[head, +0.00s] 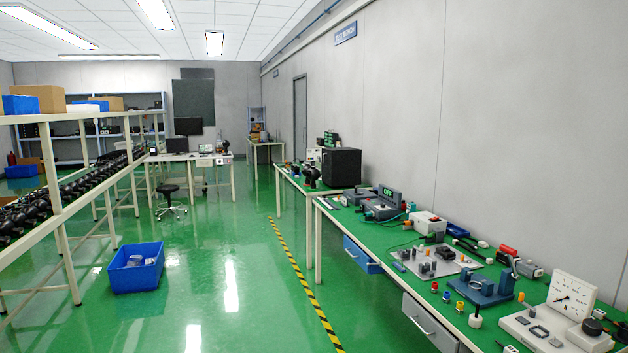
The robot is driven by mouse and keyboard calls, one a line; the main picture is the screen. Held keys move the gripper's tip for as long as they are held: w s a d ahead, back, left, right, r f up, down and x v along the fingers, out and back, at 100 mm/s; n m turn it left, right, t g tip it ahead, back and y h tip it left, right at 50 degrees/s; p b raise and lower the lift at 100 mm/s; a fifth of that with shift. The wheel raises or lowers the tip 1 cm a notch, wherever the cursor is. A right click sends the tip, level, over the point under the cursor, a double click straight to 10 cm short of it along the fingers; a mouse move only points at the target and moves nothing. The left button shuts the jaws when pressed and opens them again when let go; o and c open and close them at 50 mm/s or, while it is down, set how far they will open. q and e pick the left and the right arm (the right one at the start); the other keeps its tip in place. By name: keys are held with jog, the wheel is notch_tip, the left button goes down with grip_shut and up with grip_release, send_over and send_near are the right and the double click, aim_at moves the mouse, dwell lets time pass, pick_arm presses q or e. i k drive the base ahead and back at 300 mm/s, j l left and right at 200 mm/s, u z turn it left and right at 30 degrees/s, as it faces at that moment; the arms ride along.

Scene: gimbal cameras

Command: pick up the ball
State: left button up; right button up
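I cannot make out a ball anywhere in the head view. Neither of my grippers shows in the head view. A blue bin (136,267) stands on the green floor at the left, with some pale items in it that are too small to identify.
A long green-topped workbench (416,287) with instruments runs along the right wall, with a partly open drawer (430,322). A white-framed shelf rack (62,235) stands at the left. A black stool (169,200) is farther back. The green floor (235,275) between is clear, with a striped line (302,284).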

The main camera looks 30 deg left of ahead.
aim_at(313, 174)
jog(key=i+j+u, duration=0.3)
jog(key=i+j, duration=0.2)
jog(key=i+j+u, duration=0.35)
jog(key=i, duration=0.25)
jog(key=i+j+u, duration=0.3)
jog(key=i, duration=0.3)
jog(key=i+u, duration=0.35)
jog(key=i, duration=2.15)
jog(key=l, duration=0.1)
